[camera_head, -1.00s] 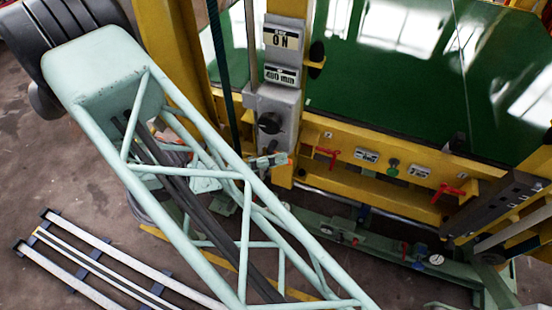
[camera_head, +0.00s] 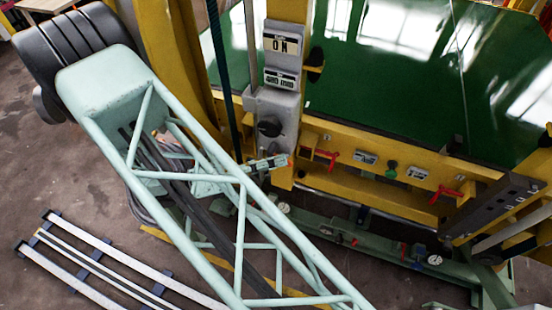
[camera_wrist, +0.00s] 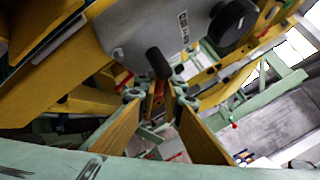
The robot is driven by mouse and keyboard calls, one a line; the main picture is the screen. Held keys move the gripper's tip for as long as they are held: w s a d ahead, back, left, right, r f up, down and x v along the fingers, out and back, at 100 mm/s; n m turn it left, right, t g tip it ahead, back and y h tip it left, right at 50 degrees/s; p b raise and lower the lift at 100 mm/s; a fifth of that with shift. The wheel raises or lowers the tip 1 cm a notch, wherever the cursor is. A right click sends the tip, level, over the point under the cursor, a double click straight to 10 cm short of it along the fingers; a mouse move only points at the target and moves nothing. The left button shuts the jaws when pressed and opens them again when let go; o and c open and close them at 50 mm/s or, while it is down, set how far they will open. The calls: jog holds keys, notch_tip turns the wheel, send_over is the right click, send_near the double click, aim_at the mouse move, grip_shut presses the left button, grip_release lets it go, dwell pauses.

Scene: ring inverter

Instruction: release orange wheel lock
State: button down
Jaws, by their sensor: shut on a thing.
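My gripper (camera_head: 284,161) is beside the yellow frame, under the grey control box (camera_head: 272,118). In the wrist view my gripper's two fingers (camera_wrist: 160,97) point away from the camera and close on a small orange-yellow part (camera_wrist: 158,88) between their tips. I take this part for the orange wheel lock, but it is mostly hidden by the fingers and its shape is not clear. A black knob handle (camera_wrist: 158,62) on the grey box hangs just beyond the fingertips.
The yellow frame (camera_head: 350,185) carries red handles (camera_head: 327,156), a green button (camera_head: 391,172) and labels. The green panel (camera_head: 400,100) rises behind it. A green rail (camera_head: 380,245) lies low in front. Metal rails (camera_head: 110,268) lie on the floor at the left.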

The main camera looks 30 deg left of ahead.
jog(key=shift+r+n+t+p, duration=0.15)
jog(key=shift+n+t+p, duration=0.15)
jog(key=shift+t+p, duration=0.1)
jog(key=c, duration=3)
grip_release()
jog(key=shift+s, duration=0.1)
jog(key=shift+v, duration=5.9)
jog(key=shift+a+h, duration=0.1)
jog(key=shift+h, duration=0.2)
